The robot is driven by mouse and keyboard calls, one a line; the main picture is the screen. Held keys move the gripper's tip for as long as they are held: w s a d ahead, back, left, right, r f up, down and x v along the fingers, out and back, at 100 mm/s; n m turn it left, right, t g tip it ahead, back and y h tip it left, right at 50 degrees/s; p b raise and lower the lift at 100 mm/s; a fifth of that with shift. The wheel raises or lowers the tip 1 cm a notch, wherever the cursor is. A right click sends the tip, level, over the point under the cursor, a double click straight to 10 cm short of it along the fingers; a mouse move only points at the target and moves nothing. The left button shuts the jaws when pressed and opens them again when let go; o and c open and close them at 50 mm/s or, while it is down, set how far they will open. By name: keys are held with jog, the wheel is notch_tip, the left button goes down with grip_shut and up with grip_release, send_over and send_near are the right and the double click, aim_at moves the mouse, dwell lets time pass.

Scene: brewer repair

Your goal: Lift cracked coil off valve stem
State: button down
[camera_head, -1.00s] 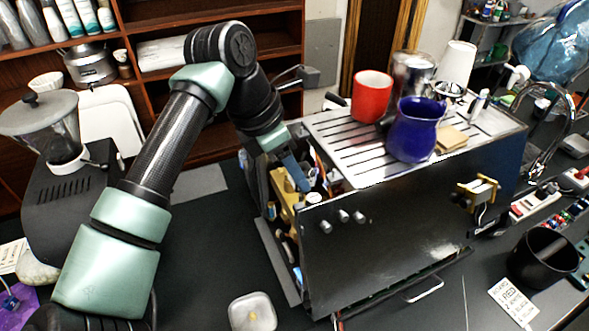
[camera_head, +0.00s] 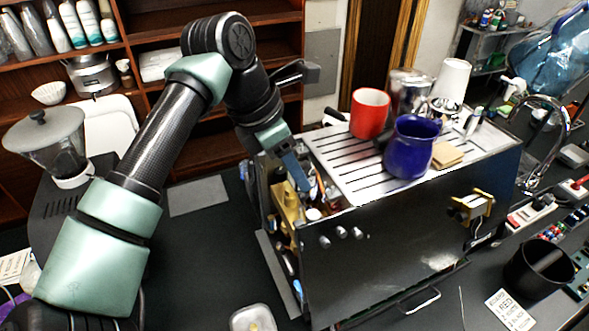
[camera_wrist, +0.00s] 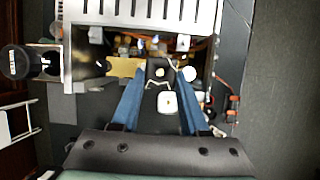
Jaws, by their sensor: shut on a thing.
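My gripper (camera_wrist: 158,70) has two blue fingers that reach into the open side of the espresso machine (camera_head: 390,250). In the wrist view they close on a small dark block with a light round spot, which looks like the coil (camera_wrist: 159,76). A bent pale wire runs beside it. In the head view the blue fingers (camera_head: 293,172) point down at the machine's left end, above a brass part (camera_head: 289,203). The coil is hidden there. The valve stem cannot be made out, so I cannot tell whether the coil is still around it.
A white square piece (camera_wrist: 167,103) shows between the fingers in the wrist view. Machine walls and wiring crowd the opening. A red cup (camera_head: 369,115) and a blue pitcher (camera_head: 410,148) stand on the machine's slatted top. A black bin (camera_head: 540,266) stands at right.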

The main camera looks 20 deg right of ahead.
jog(key=s+a+r+b, duration=0.2)
jog(key=s+a, duration=0.1)
jog(key=a, duration=0.8)
jog(key=shift+s, duration=0.2)
dwell(0.5)
